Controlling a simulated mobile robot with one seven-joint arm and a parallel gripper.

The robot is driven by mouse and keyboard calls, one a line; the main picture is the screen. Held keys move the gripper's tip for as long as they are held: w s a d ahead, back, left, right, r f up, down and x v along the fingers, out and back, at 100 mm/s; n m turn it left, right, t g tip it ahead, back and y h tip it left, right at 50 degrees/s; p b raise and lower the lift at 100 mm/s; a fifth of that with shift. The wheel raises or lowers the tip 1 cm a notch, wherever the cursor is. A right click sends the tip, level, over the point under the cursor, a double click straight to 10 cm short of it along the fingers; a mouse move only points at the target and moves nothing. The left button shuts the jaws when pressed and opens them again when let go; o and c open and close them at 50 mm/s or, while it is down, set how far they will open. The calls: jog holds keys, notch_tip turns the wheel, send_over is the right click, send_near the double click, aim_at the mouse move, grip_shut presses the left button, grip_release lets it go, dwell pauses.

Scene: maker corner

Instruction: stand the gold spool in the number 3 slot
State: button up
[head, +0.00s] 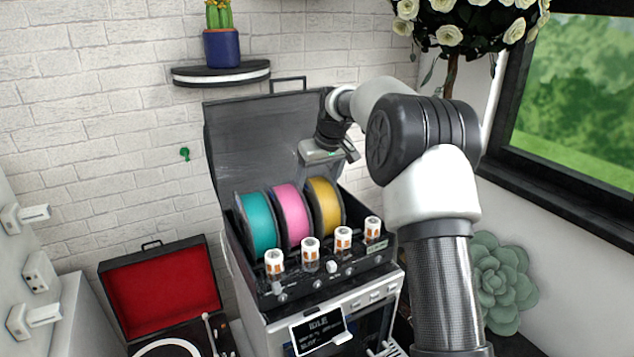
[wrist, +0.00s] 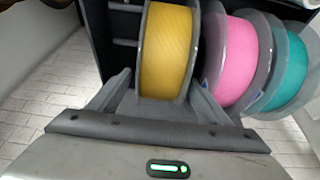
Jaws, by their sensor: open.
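The gold spool (head: 325,205) stands upright in the open top bay of the machine (head: 240,245), right of the pink spool (head: 291,213) and the teal spool (head: 256,222) in the head view. In the wrist view the gold spool (wrist: 168,50) is straight ahead, with pink (wrist: 238,62) and teal (wrist: 290,70) to its right. My gripper (head: 335,160) is above and behind the gold spool. In the wrist view its open fingers (wrist: 160,82) are on either side of that spool's near edge; contact cannot be told. I cannot read slot numbers.
Several white-and-orange capped parts (head: 310,247) line the machine's front ledge. Its raised lid (head: 255,140) stands behind the spools. Beside gold in the wrist view is a bare railed space (wrist: 122,42). A red-lined record player (head: 160,290) is at left.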

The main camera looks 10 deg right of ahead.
jog(key=v, duration=1.7)
jog(key=shift+s+r, duration=0.15)
jog(key=shift+r, duration=0.1)
